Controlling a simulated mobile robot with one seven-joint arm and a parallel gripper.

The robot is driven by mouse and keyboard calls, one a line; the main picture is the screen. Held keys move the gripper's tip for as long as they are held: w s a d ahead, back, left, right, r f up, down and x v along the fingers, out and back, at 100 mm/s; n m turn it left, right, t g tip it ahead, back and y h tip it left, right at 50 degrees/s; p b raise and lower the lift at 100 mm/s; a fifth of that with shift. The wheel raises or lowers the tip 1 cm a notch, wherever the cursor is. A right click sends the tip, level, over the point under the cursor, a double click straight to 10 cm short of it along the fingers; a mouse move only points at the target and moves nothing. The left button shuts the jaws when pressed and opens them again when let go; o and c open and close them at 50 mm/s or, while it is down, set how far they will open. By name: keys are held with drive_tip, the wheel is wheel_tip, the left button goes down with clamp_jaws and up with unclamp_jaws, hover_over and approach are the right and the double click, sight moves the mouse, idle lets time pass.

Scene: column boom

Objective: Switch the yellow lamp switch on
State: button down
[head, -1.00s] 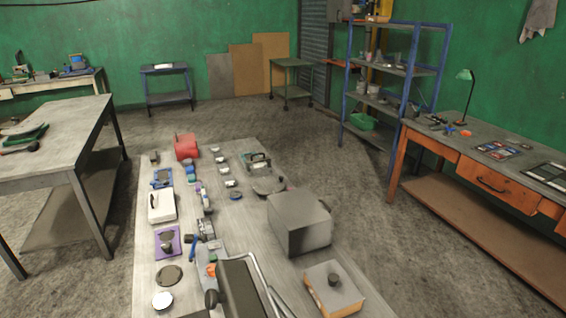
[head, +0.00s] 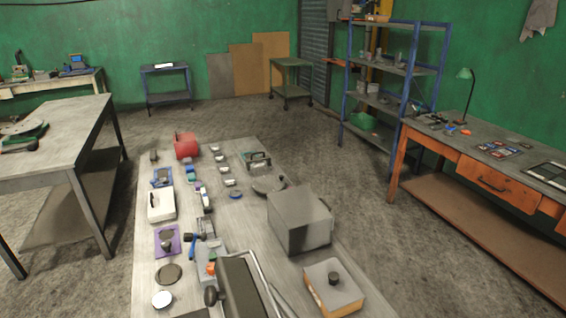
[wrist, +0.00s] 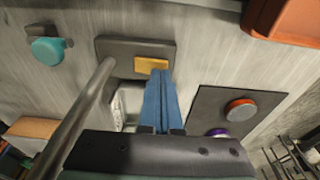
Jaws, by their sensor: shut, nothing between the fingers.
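The yellow switch (wrist: 151,64) is a small yellow-orange rocker on a dark grey plate (wrist: 113,48) in the upper middle of the wrist view. My gripper (wrist: 160,74) has blue fingers pressed together with nothing between them. Their tips overlap the lower right edge of the yellow rocker in the picture. I cannot tell whether they touch it or hover just above it. Part of the plate is hidden behind a grey bar. I cannot make out the switch or my fingertips clearly in the head view.
In the wrist view, a dark panel with an orange button (wrist: 240,108) and a purple button lies right of my fingers. A teal knob (wrist: 46,50) is at upper left, an orange object (wrist: 285,18) at upper right. The head view shows a crowded table with a grey box (head: 300,222).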

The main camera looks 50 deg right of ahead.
drive_tip(key=shift+f, duration=0.35)
drive_tip(key=shift+r, duration=0.1)
wheel_tip(320, 180, up, 7)
drive_tip(key=p, duration=0.7)
idle(0.8)
